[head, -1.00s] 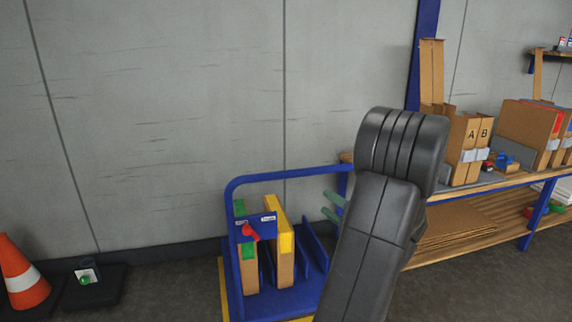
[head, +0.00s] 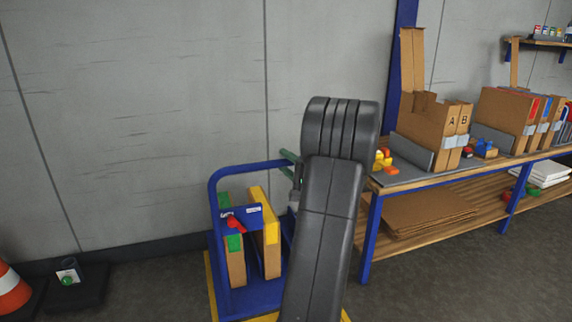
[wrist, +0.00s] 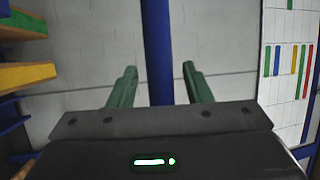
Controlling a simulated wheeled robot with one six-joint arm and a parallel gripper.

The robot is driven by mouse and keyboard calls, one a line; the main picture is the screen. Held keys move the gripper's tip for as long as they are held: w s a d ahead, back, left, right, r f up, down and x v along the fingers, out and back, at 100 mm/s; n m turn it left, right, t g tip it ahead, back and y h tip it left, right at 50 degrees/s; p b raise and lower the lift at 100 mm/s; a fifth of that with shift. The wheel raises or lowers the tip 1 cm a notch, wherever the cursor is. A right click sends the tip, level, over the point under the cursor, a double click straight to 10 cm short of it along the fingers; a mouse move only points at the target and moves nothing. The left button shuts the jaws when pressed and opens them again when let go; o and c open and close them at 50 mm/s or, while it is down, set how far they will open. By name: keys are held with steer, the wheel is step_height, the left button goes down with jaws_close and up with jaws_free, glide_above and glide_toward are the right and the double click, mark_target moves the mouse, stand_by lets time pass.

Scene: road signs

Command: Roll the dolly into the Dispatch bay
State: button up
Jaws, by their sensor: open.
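The dolly (head: 252,303) is a blue cart with an upright tube handle (head: 216,190), standing by the wall. It carries upright cardboard pieces, one with green ends (head: 236,268) and one with a yellow edge (head: 262,210). A red part (head: 235,223) sits beside small labels too small to read. My gripper (head: 288,163) is at the right end of the handle's top bar, its green fingers open. In the wrist view a blue bar (wrist: 157,50), apparently this handle, runs between the open fingers (wrist: 160,85). My arm hides the dolly's right side. I see no legible Dispatch sign.
A workbench (head: 400,183) with boxes marked A and B stands at the right. An orange cone (head: 10,288) and a dark base (head: 85,290) are at the lower left. Yellow floor lines (head: 210,285) edge the dolly's place. Bare floor (head: 150,290) lies left of it.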

steer(key=shift+w+a, duration=0.15)
jaws_close()
